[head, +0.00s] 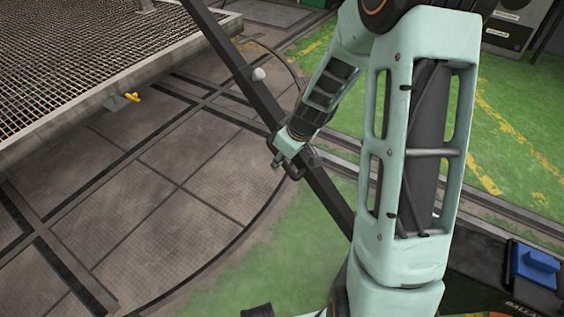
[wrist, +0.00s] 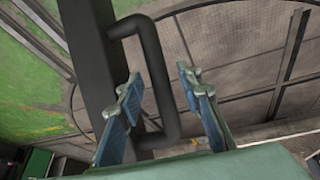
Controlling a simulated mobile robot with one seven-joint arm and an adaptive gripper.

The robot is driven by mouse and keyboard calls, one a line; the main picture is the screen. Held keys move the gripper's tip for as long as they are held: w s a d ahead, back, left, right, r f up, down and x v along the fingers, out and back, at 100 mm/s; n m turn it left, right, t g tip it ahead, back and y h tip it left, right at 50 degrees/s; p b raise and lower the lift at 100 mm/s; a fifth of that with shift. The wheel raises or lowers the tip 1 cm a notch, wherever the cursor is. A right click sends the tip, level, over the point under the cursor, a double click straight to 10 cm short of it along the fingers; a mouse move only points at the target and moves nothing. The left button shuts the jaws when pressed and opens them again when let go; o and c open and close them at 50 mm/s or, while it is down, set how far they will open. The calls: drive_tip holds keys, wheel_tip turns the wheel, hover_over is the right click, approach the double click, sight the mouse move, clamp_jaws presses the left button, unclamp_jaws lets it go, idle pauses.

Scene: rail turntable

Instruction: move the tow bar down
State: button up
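The tow bar (head: 232,62) is a long dark square bar running diagonally from the top left towards the lower right behind my arm. In the wrist view the bar (wrist: 92,60) stands on the left, with a dark C-shaped handle (wrist: 152,48) on its side. My gripper (head: 284,161) is beside the bar at this handle. In the wrist view my gripper (wrist: 160,84) is open, with one blue-padded finger on each side of the handle's long grip. Gaps show between the pads and the grip. In the head view the handle is partly hidden by my gripper.
A raised mesh deck (head: 70,65) fills the upper left, with a small yellow lever (head: 132,97) at its edge. The round turntable floor (head: 150,200) has dark rail slots. A white knob (head: 258,74) sits by the bar. Green floor (head: 285,262) lies around; a blue box (head: 537,264) is at right.

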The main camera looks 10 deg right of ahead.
drive_tip(key=shift+w+a+f, duration=0.1)
drive_tip(key=shift+w+f, duration=0.05)
drive_tip(key=shift+f, duration=0.25)
clamp_jaws()
